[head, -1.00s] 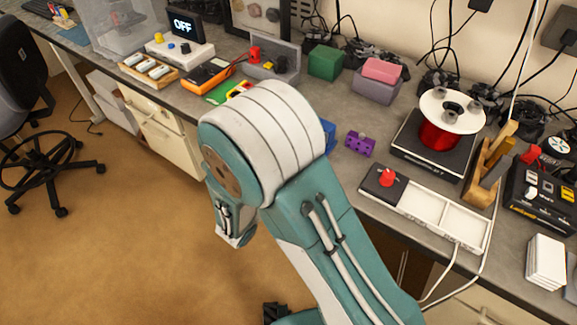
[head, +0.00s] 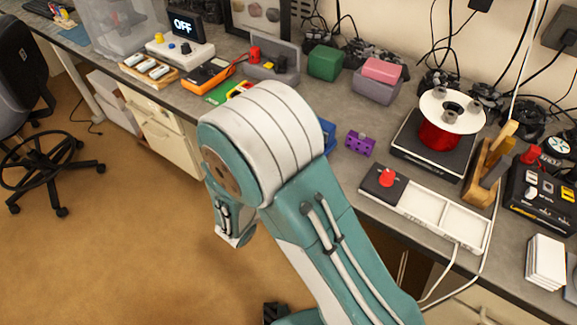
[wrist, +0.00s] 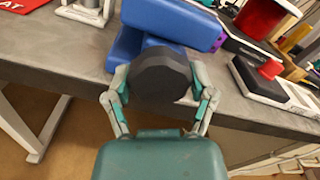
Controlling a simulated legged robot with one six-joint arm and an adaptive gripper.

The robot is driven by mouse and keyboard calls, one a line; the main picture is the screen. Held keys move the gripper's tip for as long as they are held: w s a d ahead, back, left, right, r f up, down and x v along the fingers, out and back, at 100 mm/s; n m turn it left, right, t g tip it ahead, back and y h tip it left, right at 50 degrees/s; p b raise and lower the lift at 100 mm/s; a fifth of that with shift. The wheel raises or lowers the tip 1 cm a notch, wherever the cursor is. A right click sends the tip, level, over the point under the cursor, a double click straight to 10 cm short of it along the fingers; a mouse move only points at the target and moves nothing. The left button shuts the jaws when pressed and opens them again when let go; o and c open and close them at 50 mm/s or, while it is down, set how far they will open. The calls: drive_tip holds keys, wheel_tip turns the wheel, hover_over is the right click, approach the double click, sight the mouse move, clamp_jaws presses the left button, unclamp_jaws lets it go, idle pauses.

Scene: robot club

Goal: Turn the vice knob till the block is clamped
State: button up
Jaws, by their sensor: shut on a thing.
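The blue vice (wrist: 172,30) stands at the bench edge in the wrist view. In the head view only a strip of blue (head: 328,136) shows past my arm. The vice's round black knob (wrist: 160,78) faces me. My gripper (wrist: 162,90) has one finger on each side of the knob and is shut on it. A purple block with holes (head: 360,143) shows just right of the blue strip in the head view. A bit of purple (wrist: 221,40) shows at the vice's right end in the wrist view. I cannot tell whether the jaws touch a block.
A tray with a red knob (head: 387,177) lies right of my arm. Behind it a red spool (head: 437,135) stands on a black base. Green and pink boxes stand along the wall. The floor (head: 110,250) left of my arm is clear near the bench.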

drive_tip(key=m, duration=0.6)
drive_tip(key=shift+a+f, duration=0.1)
drive_tip(key=shift+f, duration=0.1)
drive_tip(key=m, duration=0.7)
drive_tip(key=shift+w+a, duration=0.1)
drive_tip(key=shift+w, duration=0.1)
drive_tip(key=shift+r, duration=0.1)
drive_tip(key=shift+r, duration=0.1)
idle(0.6)
drive_tip(key=o, duration=1.1)
drive_tip(key=shift+c, duration=0.2)
drive_tip(key=shift+s, duration=0.15)
drive_tip(key=v, duration=1.1)
drive_tip(key=shift+s+a, duration=0.25)
drive_tip(key=shift+a, duration=0.05)
